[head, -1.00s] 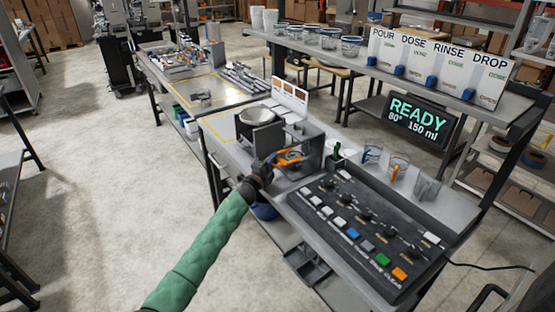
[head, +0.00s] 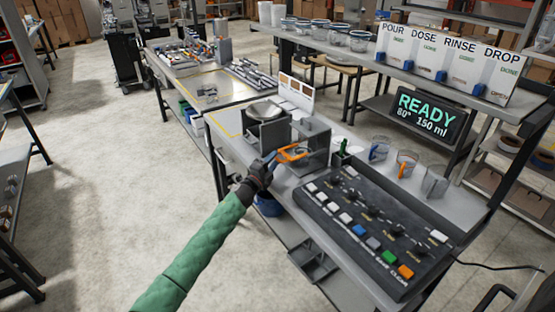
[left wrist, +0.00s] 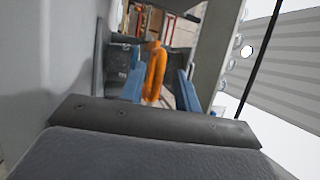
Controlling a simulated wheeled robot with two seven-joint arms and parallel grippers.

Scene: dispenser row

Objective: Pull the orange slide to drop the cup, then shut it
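The orange slide (head: 292,154) is a looped handle at the front of a grey box-shaped dispenser (head: 316,138) on the bench. My left gripper (head: 269,160) reaches it from the left. In the left wrist view the orange slide (left wrist: 156,72) stands between the two blue fingers of my left gripper (left wrist: 160,88). The fingers are apart, with a gap visible on the right finger's side; contact on the left side is unclear. I cannot make out the cup inside the dispenser. My right gripper is not in view.
A black button panel (head: 370,225) lies to the right of the dispenser. Glass cups with blue (head: 379,149) and orange (head: 407,163) handles stand behind it. A round-topped unit (head: 264,115) stands behind the slide. The screen (head: 429,116) reads READY. Open floor is at left.

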